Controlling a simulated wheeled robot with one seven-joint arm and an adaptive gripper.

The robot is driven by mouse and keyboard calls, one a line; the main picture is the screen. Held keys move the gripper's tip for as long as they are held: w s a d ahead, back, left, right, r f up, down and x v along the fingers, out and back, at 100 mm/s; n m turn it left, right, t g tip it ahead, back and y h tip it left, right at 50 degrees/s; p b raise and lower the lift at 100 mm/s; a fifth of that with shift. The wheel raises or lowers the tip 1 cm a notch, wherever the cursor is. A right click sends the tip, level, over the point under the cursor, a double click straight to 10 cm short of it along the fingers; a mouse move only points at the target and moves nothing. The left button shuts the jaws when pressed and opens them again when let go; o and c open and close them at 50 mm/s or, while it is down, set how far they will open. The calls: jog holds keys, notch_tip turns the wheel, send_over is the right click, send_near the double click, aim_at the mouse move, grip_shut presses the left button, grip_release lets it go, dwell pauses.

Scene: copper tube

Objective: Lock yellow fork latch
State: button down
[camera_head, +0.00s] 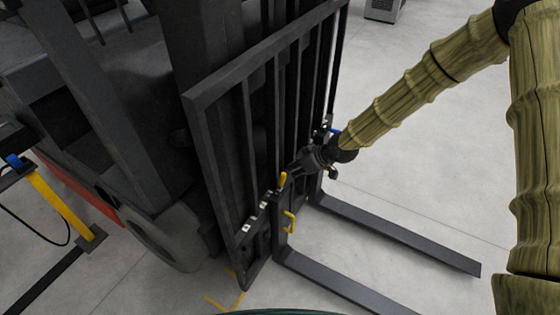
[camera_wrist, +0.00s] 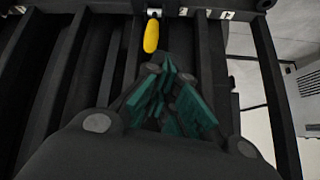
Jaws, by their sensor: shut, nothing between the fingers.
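The yellow fork latch (camera_head: 283,180) is a small yellow handle at the top of the near fork's upright shank, on the forklift's black carriage. In the wrist view the yellow latch (camera_wrist: 151,36) is a rounded bar just beyond my fingers, hanging from a metal pin on the dark rail. My gripper (camera_head: 294,168) is beside the latch, just to its upper right in the head view. In the wrist view my gripper (camera_wrist: 168,66) has its green-padded fingers together and empty. A gap shows between fingertips and latch; whether they touch elsewhere is hidden.
A yellow hook-shaped part (camera_head: 290,222) sits lower on the near fork. Two dark forks (camera_head: 400,234) reach out low to the right. The black backrest grille (camera_head: 245,130) stands close around my gripper. Open grey floor (camera_head: 440,150) lies to the right.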

jog(key=w+r, duration=0.2)
jog(key=r, duration=0.1)
jog(key=shift+w+n, duration=0.3)
jog(key=shift+w, duration=0.05)
jog(key=shift+f, duration=0.1)
jog(key=p, duration=0.3)
send_over(282, 180)
jog(key=w, duration=0.3)
jog(key=shift+s+a+f, duration=0.1)
jog(key=shift+a+f, duration=0.1)
jog(key=shift+f, duration=1.7)
jog(key=shift+s+a+f, duration=0.1)
jog(key=shift+a+f, duration=0.05)
jog(key=shift+f, duration=1.75)
jog(key=shift+d, duration=0.1)
jog(key=shift+s+d+t+y+b, duration=0.1)
jog(key=shift+d+t+y+b, duration=0.1)
jog(key=shift+t+y+b, duration=0.15)
